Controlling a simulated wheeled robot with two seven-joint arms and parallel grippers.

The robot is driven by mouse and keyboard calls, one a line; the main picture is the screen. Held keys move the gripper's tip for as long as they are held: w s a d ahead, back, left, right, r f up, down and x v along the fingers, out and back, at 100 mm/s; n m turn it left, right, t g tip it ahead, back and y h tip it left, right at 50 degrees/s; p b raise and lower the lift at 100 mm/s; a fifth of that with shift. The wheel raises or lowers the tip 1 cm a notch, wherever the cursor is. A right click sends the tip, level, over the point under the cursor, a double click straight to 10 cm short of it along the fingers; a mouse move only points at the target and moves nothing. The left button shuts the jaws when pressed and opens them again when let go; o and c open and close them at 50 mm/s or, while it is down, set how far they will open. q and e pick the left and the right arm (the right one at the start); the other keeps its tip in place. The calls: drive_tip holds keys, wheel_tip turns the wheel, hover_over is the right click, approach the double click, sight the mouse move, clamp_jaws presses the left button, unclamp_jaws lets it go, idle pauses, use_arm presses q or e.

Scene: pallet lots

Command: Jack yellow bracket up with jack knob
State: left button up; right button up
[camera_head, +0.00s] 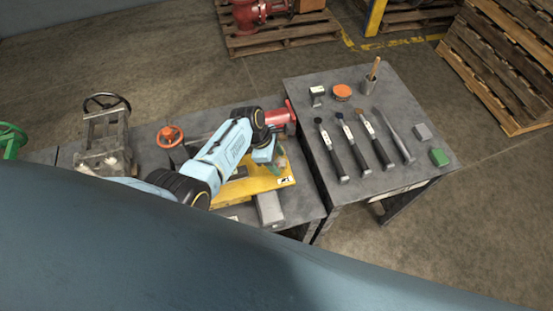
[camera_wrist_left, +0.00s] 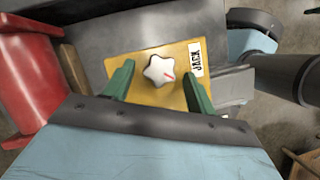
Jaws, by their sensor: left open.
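The yellow bracket (camera_head: 275,179) lies on the grey workbench in the head view, partly covered by my left arm. In the left wrist view the yellow bracket (camera_wrist_left: 190,84) carries a white label reading "JACK". My left gripper (camera_wrist_left: 158,82) has green fingers, open on either side of the knob, with visible gaps. In the head view my left gripper (camera_head: 277,160) is over the bracket, and the knob is hidden. My right gripper is not in view.
A red cylindrical part (camera_head: 281,116) lies behind the bracket and a grey block (camera_head: 269,209) sits in front. An orange handwheel (camera_head: 170,136) is to the left. The right table (camera_head: 310,140) holds several tools, a cup and small blocks.

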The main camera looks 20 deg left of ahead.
use_arm(q)
drive_tip(key=shift+c, duration=0.5)
drive_tip(key=c, duration=0.9)
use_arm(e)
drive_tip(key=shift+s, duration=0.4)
use_arm(q)
drive_tip(key=shift+m, duration=0.3)
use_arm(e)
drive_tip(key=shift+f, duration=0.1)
